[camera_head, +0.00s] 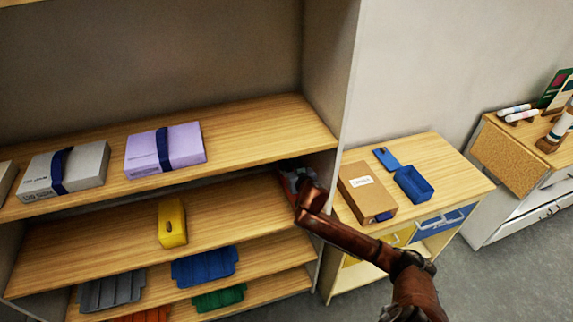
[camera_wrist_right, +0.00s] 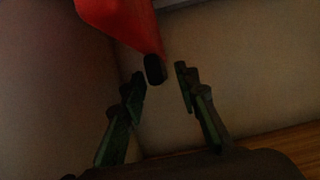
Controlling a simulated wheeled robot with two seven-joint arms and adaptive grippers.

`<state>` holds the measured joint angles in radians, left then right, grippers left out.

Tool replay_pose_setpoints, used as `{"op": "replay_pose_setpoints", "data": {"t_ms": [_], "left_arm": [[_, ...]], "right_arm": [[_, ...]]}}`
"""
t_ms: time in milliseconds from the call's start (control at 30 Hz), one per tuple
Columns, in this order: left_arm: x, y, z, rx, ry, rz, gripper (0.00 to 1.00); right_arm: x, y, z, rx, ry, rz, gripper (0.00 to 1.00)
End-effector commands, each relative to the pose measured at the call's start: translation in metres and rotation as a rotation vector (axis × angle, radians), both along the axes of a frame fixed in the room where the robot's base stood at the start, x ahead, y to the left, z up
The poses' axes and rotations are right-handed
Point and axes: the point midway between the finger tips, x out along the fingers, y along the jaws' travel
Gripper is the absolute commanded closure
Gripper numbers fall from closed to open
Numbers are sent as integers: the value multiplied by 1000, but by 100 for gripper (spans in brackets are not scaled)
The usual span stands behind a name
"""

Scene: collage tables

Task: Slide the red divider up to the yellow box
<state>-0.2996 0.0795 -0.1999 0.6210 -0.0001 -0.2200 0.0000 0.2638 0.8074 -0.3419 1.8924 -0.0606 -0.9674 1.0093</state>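The yellow box (camera_head: 172,222) stands on the middle shelf (camera_head: 100,250), left of my right gripper. My right gripper (camera_head: 293,180) reaches into the right end of that shelf, close to the side wall and partly in shadow. In the right wrist view, the red divider (camera_wrist_right: 125,18) comes in from the top, with a dark knob (camera_wrist_right: 155,69) at its lower end. The fingers of my right gripper (camera_wrist_right: 160,85) are apart, and the knob shows at or just beyond the gap between their tips. Contact cannot be told. My left gripper is out of view.
The shelf above holds a purple box (camera_head: 165,150) and a grey box (camera_head: 65,170). Lower shelves hold blue (camera_head: 204,265), grey and green bins. The shelf's side wall (camera_head: 330,70) is close to my right arm. Bare shelf lies between the yellow box and my gripper.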

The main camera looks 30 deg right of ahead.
Motion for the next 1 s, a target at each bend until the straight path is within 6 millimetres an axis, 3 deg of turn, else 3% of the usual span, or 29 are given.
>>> {"op": "replay_pose_setpoints", "data": {"t_ms": [200,567,1000], "left_arm": [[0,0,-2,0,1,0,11],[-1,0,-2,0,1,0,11],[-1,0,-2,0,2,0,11]], "right_arm": [[22,-5,-9,-2,0,1,71],[26,-6,-11,-1,0,0,72],[26,-6,-11,-1,0,0,100]]}}
